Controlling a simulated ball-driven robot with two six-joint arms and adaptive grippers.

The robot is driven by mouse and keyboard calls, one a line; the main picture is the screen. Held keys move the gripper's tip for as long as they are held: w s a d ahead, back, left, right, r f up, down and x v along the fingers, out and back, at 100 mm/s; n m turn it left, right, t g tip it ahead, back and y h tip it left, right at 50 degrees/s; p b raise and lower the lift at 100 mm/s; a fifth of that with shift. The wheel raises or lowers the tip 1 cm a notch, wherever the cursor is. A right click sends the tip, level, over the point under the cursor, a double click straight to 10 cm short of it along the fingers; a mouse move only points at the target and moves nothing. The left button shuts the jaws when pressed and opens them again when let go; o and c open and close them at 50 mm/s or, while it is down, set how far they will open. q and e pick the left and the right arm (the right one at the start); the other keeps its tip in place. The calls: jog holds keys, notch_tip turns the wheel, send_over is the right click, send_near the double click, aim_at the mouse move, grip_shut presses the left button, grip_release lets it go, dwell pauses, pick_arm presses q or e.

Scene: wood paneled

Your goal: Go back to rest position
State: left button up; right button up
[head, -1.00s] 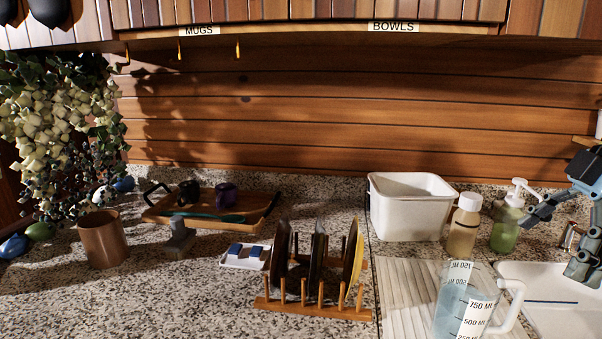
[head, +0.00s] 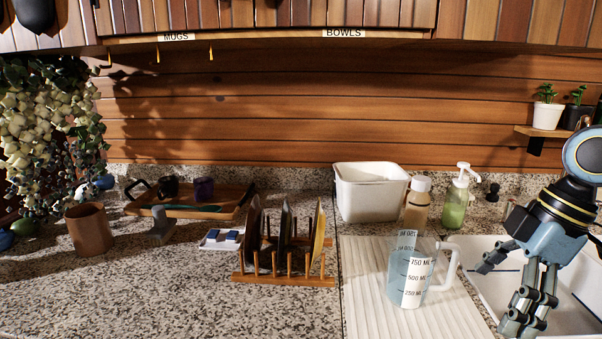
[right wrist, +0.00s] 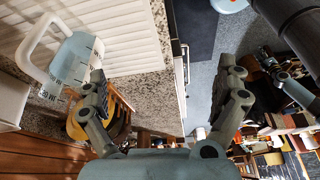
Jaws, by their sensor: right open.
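My right gripper (head: 500,293) hangs at the lower right of the head view, between the ribbed drying board and the sink. Its fingers are spread apart with nothing between them. It also shows open and empty in the right wrist view (right wrist: 163,75). A clear measuring jug (head: 411,272) with a handle and bluish contents stands upright on the drying board (head: 365,300), left of the gripper and apart from it. The jug also shows at the upper left of the right wrist view (right wrist: 72,62). My left gripper is not in the head view.
A wooden rack (head: 290,281) holds several plates. Behind the board stand a white bin (head: 370,195), a tan bottle (head: 416,208) and a green soap dispenser (head: 455,205). The sink (head: 575,315) lies at right. The counter's front left is bare.

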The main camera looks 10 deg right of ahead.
jog(key=s+a+f+m+t+h, duration=0.1)
jog(key=s+a+f+m+h, duration=0.15)
jog(key=s+a+m, duration=0.35)
jog(key=s+a+f+m+t+h, duration=0.1)
jog(key=s+a+f+m+h, duration=0.1)
jog(key=s+a+f+m, duration=0.35)
jog(key=s+d+f+b, duration=0.2)
jog(key=f+b, duration=0.1)
jog(key=f, duration=0.8)
jog(key=s+d+f+g+b, duration=0.1)
jog(key=f+b, duration=0.2)
jog(key=f, duration=0.8)
jog(key=s+d+f+b, duration=0.2)
jog(key=f+b, duration=0.1)
jog(key=f, duration=0.8)
pick_arm(q)
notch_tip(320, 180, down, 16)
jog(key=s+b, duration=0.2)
jog(key=b, duration=0.5)
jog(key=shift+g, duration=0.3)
pick_arm(e)
jog(key=s+f+g, duration=0.1)
jog(key=s+f, duration=1.7)
jog(key=f, duration=0.5)
jog(key=shift+s+d+f+m+g, duration=0.2)
jog(key=shift+d+m+g, duration=0.1)
jog(key=shift+d+m, duration=0.15)
